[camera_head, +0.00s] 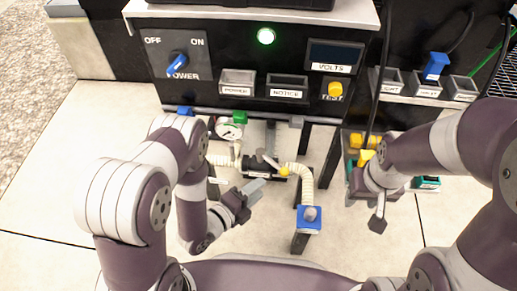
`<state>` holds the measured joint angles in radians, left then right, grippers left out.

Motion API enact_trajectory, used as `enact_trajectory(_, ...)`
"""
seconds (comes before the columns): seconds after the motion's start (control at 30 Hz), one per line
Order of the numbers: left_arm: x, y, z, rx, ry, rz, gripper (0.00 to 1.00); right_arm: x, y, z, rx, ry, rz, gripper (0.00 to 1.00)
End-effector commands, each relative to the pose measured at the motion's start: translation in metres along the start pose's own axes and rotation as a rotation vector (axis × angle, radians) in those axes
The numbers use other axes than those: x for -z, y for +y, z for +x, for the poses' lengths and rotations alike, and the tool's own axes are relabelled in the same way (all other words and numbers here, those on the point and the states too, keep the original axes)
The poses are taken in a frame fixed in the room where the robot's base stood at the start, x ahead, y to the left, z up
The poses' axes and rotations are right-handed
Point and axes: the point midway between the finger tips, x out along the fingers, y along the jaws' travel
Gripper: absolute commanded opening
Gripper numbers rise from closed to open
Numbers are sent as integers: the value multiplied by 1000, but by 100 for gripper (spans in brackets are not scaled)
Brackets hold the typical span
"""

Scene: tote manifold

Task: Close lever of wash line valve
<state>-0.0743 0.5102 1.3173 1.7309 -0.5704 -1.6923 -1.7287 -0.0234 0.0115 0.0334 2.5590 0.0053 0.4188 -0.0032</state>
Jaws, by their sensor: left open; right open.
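A small dark valve body (258,168) sits low under the panel, between two ribbed white hoses. A small lever-like part (270,160) shows on top of it, beside a yellow knob (284,171). No wash line label is legible, and the lever's exact angle is too small to tell. My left gripper (254,189) is open just below and in front of the valve, apart from the lever as far as I can see. My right gripper (377,218) is open and hangs to the right, away from the valve.
The control panel (215,58) has a blue power switch (177,65) and yellow test button (335,90). A pressure gauge (229,131) is left of the valve. A blue-topped post (309,217) stands right. A tote with yellow items (362,140) is near my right arm.

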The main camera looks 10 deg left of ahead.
Motion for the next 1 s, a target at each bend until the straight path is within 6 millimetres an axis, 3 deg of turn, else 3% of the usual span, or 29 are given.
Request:
enact_trajectory(0.17, -5, -6, 7, 36, -22, 68, 41, -1, 0, 4, 0, -1, 0, 43)
enact_trajectory(0.5, -6, -5, 88, 38, -20, 67, 41, -6, 0, 49, 0, -1, 0, 43)
enact_trajectory(0.63, -7, -8, 112, 37, -21, 66, 41, -8, 0, 60, 0, -1, 0, 43)
enact_trajectory(0.8, -7, -11, 126, 34, -22, 64, 41, -8, 0, 64, 0, -1, 0, 43)
enact_trajectory(1.0, -7, -13, 127, 34, -23, 63, 41, -8, 0, 63, 0, -1, 0, 43)
